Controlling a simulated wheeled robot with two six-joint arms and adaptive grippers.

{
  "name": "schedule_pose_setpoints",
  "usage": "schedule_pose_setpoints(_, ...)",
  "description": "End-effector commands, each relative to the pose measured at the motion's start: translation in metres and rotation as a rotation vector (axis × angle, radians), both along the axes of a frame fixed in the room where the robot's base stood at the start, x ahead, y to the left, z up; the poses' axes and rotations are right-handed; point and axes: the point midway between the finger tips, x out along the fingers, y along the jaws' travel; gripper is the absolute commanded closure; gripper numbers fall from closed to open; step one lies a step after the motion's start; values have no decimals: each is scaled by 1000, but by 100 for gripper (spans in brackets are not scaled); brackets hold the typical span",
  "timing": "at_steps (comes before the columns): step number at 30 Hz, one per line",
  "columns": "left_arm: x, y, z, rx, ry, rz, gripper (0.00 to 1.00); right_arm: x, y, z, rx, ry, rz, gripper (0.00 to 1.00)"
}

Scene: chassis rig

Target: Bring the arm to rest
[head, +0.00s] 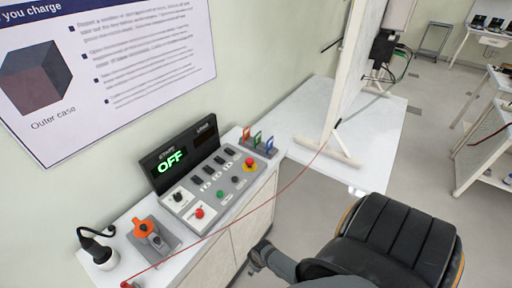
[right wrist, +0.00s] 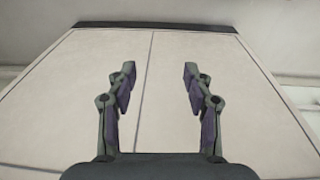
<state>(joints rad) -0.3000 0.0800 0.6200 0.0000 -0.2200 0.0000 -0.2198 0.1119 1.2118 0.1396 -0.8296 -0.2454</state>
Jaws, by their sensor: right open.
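My right gripper (right wrist: 158,78) is open in the right wrist view, its two fingers apart with nothing between them. It faces the pale cabinet doors (right wrist: 190,110), and a vertical seam runs behind the gap. In the head view a dark arm part, apparently my right arm (head: 285,263), is low at the bottom, in front of the cabinet and below the countertop. The fingers are not clear there. My left gripper is not in view.
The control panel (head: 212,190) stands on the counter, its display (head: 170,162) reading OFF. An orange switch (head: 141,228) and black lamp-like device (head: 98,250) are at left. A thin red cable (head: 255,202) crosses the counter. A white frame (head: 345,85) stands on the rear table (head: 375,150).

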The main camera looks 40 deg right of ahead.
Motion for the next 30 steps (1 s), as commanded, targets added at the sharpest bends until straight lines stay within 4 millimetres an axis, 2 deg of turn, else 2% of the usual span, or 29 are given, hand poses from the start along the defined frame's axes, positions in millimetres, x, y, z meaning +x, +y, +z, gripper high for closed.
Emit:
schedule_pose_setpoints(14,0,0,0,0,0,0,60,0,0,0,0,0,1,48)
schedule_pose_setpoints(17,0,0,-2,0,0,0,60,-10,-1,-11,-4,8,-9,48)
schedule_pose_setpoints(20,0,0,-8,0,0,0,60,-49,-7,-47,-20,28,-49,48)
schedule_pose_setpoints(21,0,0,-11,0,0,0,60,-71,-9,-65,-28,36,-71,48)
schedule_pose_setpoints(24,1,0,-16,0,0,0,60,-129,-13,-101,-44,49,-115,48)
schedule_pose_setpoints(27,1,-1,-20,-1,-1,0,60,-178,-14,-123,-51,57,-147,48)
schedule_pose_setpoints(30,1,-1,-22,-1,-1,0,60,-208,-13,-132,-50,59,-165,48)
